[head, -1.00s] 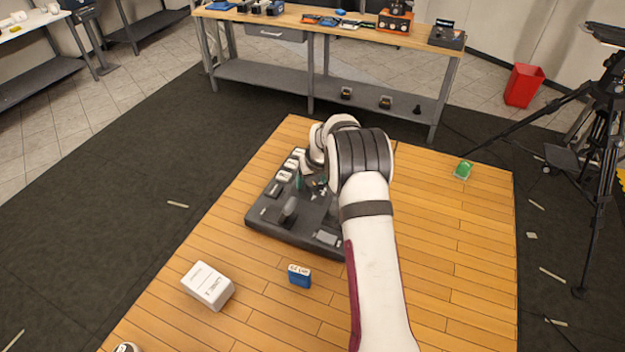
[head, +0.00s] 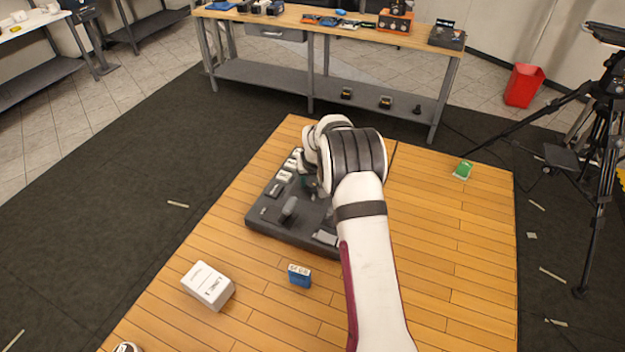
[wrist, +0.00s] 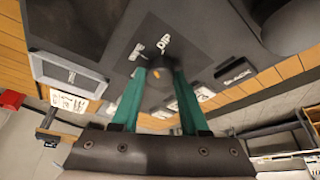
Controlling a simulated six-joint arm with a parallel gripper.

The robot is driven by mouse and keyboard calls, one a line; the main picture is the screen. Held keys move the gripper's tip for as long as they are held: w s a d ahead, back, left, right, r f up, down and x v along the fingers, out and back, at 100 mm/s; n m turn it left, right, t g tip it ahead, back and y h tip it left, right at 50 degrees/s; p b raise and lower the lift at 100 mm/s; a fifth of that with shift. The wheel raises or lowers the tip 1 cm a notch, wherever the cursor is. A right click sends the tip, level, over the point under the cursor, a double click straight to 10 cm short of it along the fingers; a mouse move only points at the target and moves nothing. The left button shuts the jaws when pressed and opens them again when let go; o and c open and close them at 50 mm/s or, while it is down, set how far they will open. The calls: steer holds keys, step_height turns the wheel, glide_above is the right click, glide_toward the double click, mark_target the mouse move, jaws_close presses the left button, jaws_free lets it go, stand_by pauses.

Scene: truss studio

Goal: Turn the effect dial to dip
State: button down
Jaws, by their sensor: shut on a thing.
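The dark switcher panel (head: 262,228) lies on the wooden floor, partly covered by my arm. My gripper (wrist: 158,82) has two teal fingers shut on the dark effect dial (wrist: 158,96), which shows between them in the wrist view. A white DIP label (wrist: 165,42) and another slanted white label (wrist: 138,50) are printed on the panel close beyond the fingertips. The dial's pointer cannot be made out. In the head view my wrist hides the dial and most of the gripper; only a bit of teal shows.
A grey lever (head: 289,208) stands up from the panel near the gripper. Several light buttons (head: 284,176) line its left side. A white box (head: 208,286) and a small blue block (head: 299,275) lie in front on the wood. A workbench (head: 330,27) stands behind.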

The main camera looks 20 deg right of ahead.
steer(key=m, duration=0.2)
steer(key=m+g+h, duration=0.1)
steer(key=m, duration=0.2)
steer(key=shift+a+h, duration=0.2)
steer(key=shift+h, duration=0.1)
steer(key=shift+f+m, duration=0.1)
steer(key=shift+m, duration=0.2)
steer(key=shift+c, duration=2.1)
jaws_free()
steer(key=v, duration=1.6)
steer(key=shift+w+a, duration=0.15)
